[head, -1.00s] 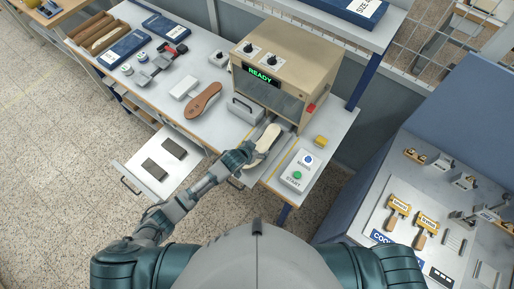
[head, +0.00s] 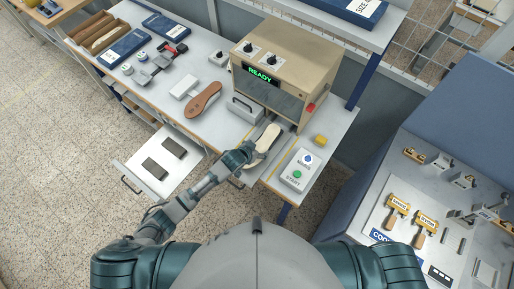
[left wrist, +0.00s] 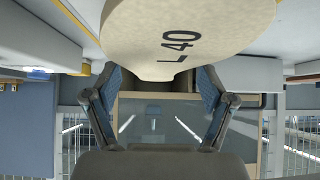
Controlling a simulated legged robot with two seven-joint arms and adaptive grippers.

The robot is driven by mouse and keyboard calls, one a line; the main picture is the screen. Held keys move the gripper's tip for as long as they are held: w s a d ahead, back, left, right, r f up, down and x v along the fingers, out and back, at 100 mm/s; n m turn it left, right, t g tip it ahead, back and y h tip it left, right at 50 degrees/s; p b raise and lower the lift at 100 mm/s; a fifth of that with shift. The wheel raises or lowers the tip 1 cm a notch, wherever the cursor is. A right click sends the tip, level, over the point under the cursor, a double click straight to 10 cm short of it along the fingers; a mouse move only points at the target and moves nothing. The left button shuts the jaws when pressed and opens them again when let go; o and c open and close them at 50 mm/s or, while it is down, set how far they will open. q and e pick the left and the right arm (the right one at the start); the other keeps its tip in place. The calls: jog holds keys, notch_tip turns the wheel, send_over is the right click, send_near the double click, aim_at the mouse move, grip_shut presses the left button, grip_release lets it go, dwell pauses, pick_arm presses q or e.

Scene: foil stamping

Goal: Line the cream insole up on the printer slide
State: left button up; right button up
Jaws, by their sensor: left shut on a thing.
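The cream insole (head: 268,137) lies at the mouth of the beige printer, over the printer slide (head: 249,177). In the left wrist view the insole (left wrist: 190,28) fills the top middle and carries the mark "L 40". My left gripper (head: 250,152) is at the insole's near end, shut on it. In the left wrist view the fingers of the gripper (left wrist: 157,84) stand on both sides of the insole's rounded end. Most of the slide under the insole is hidden. My right gripper does not show in these views.
The beige printer (head: 284,66) reads "READY". A control box (head: 297,171) with a green START button and a blue button stands to the right. A yellow block (head: 320,140) is near it. A brown insole (head: 203,102) and a pulled-out drawer (head: 137,165) are to the left.

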pick_arm(q)
jog(key=shift+f, duration=0.15)
dwell(0.8)
jog(key=o, duration=1)
jog(key=shift+o, duration=0.2)
jog(key=v, duration=1.2)
jog(key=shift+a+f, duration=0.1)
